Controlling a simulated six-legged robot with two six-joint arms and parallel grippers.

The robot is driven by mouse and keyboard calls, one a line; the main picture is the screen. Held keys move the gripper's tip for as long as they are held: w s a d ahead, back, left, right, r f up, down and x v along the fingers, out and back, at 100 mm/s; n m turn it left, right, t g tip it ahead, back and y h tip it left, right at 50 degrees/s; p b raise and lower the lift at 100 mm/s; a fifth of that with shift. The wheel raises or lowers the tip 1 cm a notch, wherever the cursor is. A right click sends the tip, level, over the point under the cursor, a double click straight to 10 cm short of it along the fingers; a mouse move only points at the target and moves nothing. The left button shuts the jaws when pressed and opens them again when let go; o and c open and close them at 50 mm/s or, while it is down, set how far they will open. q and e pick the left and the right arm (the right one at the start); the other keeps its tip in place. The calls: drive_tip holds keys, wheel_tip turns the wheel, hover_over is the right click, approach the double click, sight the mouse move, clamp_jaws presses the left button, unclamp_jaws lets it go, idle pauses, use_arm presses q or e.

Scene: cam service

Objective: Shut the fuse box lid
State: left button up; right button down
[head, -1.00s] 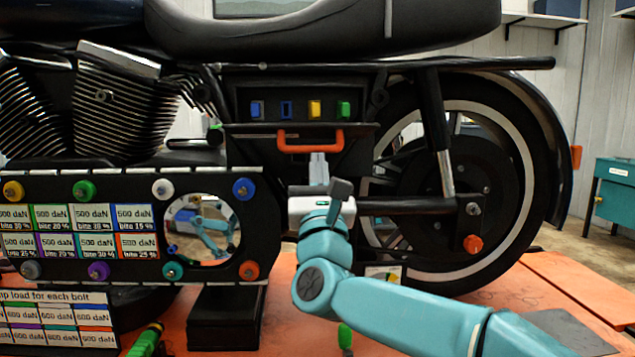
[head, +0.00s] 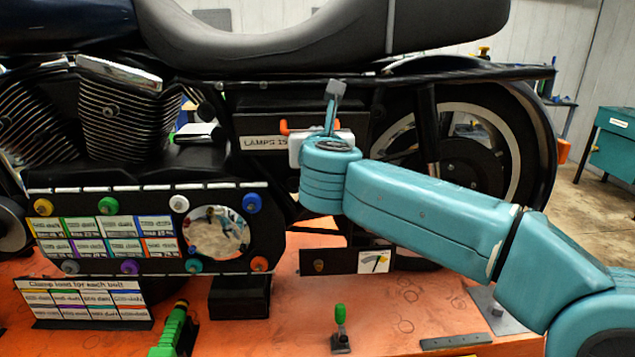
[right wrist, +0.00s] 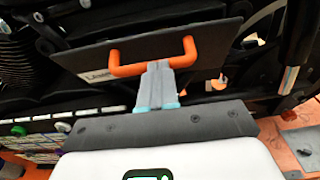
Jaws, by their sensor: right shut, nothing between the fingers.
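The fuse box lid (head: 255,118) is a dark panel under the seat, swung up over the fuses, which are hidden. Its "LAMPS 15" label faces out and is partly covered. I cannot tell whether the lid sits fully flush. The orange handle (head: 285,127) shows beside my right wrist; the right wrist view shows the whole handle (right wrist: 128,70) on the lid (right wrist: 90,60). My right gripper (right wrist: 158,70) is shut and empty, its fingertips at the middle of the handle, seemingly against it. My left gripper is not in view.
The motorcycle's rear wheel (head: 480,125) is right of the box, behind my right arm. A plate with coloured bolts (head: 75,225) is at lower left. A green-handled tool (head: 175,332) and a small green-topped part (head: 340,322) stand on the orange platform (head: 270,325).

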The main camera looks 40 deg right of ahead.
sight(316, 116)
drive_tip(key=shift+w+d+r+p, duration=0.3)
drive_tip(key=shift+w+r, duration=0.15)
drive_tip(key=shift+r, duration=0.1)
drive_tip(key=shift+w+d+r+p, duration=0.2)
drive_tip(key=shift+w+r+p, duration=0.15)
drive_tip(key=shift+r, duration=0.2)
drive_tip(key=shift+w+d+r, duration=0.25)
drive_tip(key=shift+w+r, duration=0.05)
drive_tip(key=shift+w, duration=0.15)
drive_tip(key=shift+s+f, duration=0.1)
drive_tip(key=shift+f, duration=0.05)
